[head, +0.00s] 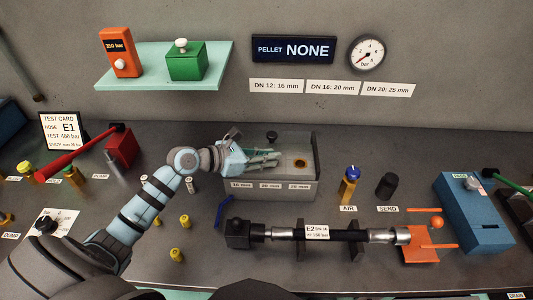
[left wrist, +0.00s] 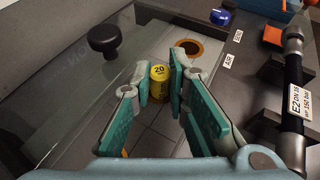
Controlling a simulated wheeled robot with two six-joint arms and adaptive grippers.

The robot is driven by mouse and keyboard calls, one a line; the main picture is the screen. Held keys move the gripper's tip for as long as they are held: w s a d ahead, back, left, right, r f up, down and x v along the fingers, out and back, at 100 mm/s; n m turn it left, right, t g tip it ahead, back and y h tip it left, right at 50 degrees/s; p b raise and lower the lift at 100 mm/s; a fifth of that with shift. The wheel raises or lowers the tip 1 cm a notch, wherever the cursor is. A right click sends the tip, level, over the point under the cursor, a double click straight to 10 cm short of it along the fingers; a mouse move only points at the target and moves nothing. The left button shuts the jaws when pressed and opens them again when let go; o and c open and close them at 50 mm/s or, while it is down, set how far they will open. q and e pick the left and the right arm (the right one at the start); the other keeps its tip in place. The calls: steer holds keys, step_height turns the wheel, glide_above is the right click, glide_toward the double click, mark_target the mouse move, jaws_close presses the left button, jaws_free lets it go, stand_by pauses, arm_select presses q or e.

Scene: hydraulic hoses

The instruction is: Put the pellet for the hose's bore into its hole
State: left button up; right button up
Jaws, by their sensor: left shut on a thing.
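My left gripper (head: 278,157) is inside the pellet box (head: 270,190), whose front is labelled 16 mm, 20 mm and 25 mm. In the left wrist view the gripper (left wrist: 168,98) is shut on a yellow pellet (left wrist: 160,80) marked 20, which stands upright between the fingertips. A round brown-rimmed hole (head: 300,163) is to the right of the fingers; it also shows beyond them in the left wrist view (left wrist: 189,47). The black hose (head: 345,235) lies across stands at the front, with a card reading E2 and DN 16. My right gripper is not in view.
A black knob (head: 272,137) on a clear lid is beside the gripper. Several yellow pellets (head: 185,221) stand on the bench at the front left. A wall sign (head: 294,49) reads PELLET NONE; a chart (head: 333,87) pairs DN 16 with 20 mm. A blue unit (head: 474,215) stands at right.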

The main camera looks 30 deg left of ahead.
arm_select(q)
steer(key=shift+f, duration=0.2)
steer(key=o, duration=0.7)
steer(key=shift+o, duration=0.2)
steer(key=shift+r, duration=0.25)
steer(key=s+a+r+p, duration=0.1)
steer(key=p, duration=0.1)
steer(key=s+a+r+p, duration=0.1)
steer(key=s+r+p, duration=0.1)
steer(key=shift+s+a+r, duration=0.1)
steer(key=shift+s+a, duration=0.1)
steer(key=shift+a, duration=0.05)
steer(key=p+v, duration=0.4)
steer(key=v, duration=0.3)
steer(key=shift+s+f, duration=0.15)
steer(key=shift+f, duration=0.15)
